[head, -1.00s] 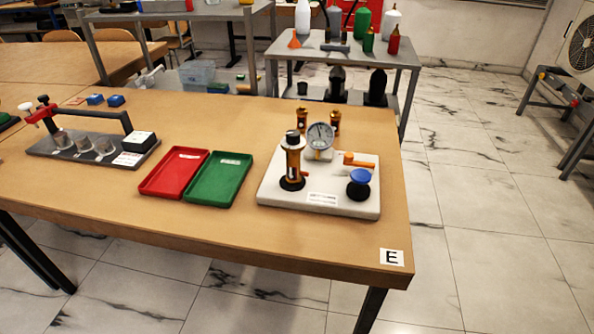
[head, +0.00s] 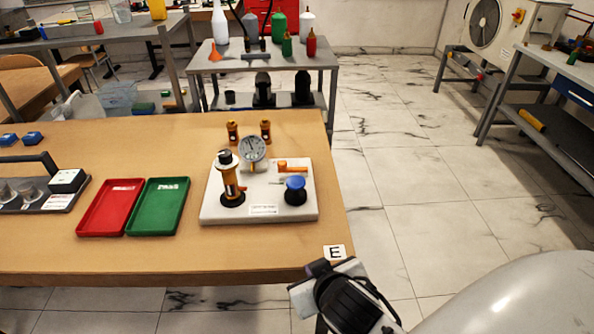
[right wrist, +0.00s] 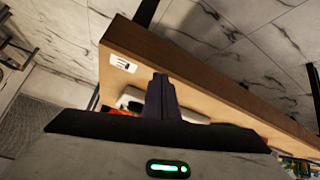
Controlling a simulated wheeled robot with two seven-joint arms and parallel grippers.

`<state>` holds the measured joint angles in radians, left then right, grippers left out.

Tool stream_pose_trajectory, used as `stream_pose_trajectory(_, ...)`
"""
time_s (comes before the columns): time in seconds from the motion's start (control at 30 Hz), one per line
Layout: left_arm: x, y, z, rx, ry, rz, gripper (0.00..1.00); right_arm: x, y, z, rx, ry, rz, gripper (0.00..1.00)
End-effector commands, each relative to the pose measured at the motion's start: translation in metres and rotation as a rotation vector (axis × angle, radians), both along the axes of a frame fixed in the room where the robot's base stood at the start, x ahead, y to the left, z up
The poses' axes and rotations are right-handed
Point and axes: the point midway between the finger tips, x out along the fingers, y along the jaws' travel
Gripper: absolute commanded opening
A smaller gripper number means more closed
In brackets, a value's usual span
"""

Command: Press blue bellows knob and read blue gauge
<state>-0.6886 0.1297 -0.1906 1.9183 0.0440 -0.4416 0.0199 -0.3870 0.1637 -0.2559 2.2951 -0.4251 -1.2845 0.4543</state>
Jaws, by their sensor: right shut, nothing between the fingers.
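The blue bellows knob (head: 295,183) sits on a black base at the right front of the white rig plate (head: 262,211). A round gauge (head: 252,148) with a pale face stands at the back of the plate; its reading is too small to tell. My right gripper (head: 318,267) is in front of the table's right corner, apart from the knob. In the right wrist view the right gripper's dark fingers (right wrist: 162,88) are together and empty, partly covering the rig plate (right wrist: 133,98). My left gripper is not in view.
The plate also carries a brass column (head: 228,182) and an orange lever (head: 292,166). Two brass fittings (head: 249,130) stand behind it. Red (head: 107,209) and green (head: 157,208) trays lie to its left. The table edge by the "E" label (head: 334,252) is close to my gripper.

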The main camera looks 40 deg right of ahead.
Motion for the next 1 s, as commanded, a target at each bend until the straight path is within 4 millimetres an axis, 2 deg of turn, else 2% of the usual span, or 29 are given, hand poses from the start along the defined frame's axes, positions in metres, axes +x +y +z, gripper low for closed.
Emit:
stream_pose_trajectory(0.03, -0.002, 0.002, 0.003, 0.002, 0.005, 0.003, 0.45, 0.02, -0.011, 0.029, -0.025, -0.087, -0.077, 0.0)
stream_pose_trajectory(0.1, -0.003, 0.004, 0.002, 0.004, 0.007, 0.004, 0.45, 0.042, -0.024, 0.061, -0.049, -0.221, -0.17, 0.0)
stream_pose_trajectory(0.2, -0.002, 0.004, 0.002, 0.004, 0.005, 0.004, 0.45, 0.069, -0.031, 0.098, -0.064, -0.403, -0.246, 0.0)
stream_pose_trajectory(0.33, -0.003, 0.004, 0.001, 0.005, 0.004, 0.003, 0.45, 0.088, -0.032, 0.129, -0.067, -0.553, -0.28, 0.0)
stream_pose_trajectory(0.47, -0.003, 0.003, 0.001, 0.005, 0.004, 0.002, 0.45, 0.093, -0.031, 0.138, -0.066, -0.601, -0.286, 0.0)
stream_pose_trajectory(0.77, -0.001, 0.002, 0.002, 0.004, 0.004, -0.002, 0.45, 0.094, -0.031, 0.138, -0.067, -0.6, -0.285, 0.0)
stream_pose_trajectory(0.87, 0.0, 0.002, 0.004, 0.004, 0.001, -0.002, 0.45, 0.099, -0.035, 0.137, -0.068, -0.601, -0.285, 0.0)
stream_pose_trajectory(1.0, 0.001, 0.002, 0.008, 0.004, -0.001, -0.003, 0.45, 0.116, -0.047, 0.133, -0.071, -0.6, -0.286, 0.0)
